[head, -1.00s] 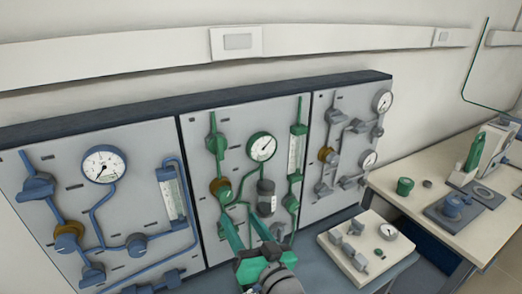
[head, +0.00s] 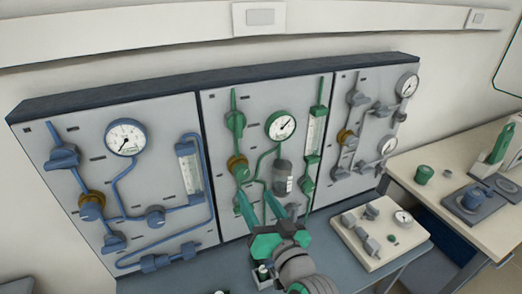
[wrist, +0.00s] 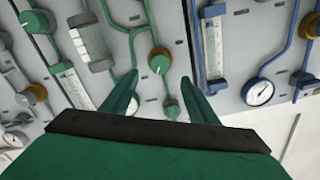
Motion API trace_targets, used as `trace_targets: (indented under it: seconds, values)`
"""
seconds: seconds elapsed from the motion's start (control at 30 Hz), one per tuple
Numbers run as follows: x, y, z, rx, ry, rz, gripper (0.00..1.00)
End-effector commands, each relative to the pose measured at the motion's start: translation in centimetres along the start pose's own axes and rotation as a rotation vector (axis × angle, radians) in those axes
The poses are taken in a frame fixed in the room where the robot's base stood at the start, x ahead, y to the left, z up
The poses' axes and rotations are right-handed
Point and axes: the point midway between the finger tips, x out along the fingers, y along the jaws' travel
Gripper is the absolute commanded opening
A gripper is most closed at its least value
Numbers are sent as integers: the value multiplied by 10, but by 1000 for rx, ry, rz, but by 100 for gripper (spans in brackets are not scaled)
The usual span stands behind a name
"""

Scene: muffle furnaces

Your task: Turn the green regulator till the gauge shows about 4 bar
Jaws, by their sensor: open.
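The green regulator (head: 238,164), a round green knob with a brass ring, sits on the middle panel, left of the green gauge (head: 280,126). The gauge is a white dial in a green rim; its needle points to the upper right, and the figures are too small to read. My gripper (head: 258,198) is open and empty, its two green fingers below and to the right of the regulator in the head view. In the wrist view, my gripper (wrist: 162,86) points at the panel, and the regulator (wrist: 159,61) shows beyond the gap between the fingertips, apparently untouched.
A blue-piped panel (head: 125,225) with its own gauge (head: 125,137) is at left, a grey-piped panel (head: 370,130) at right. A dark cylinder (head: 283,178) hangs right of the regulator. A white block (head: 365,258) with fittings stands at lower right, before a side bench (head: 415,160).

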Motion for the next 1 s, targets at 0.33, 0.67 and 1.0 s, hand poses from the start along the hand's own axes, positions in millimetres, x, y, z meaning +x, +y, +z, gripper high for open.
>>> trace_targets:
  seconds: [0.33,0.67,1.0]
  values:
    - [37,-1,0,3,-1,-3,54]
    - [90,0,0,2,0,-1,54]
    - [108,0,0,0,0,0,54]
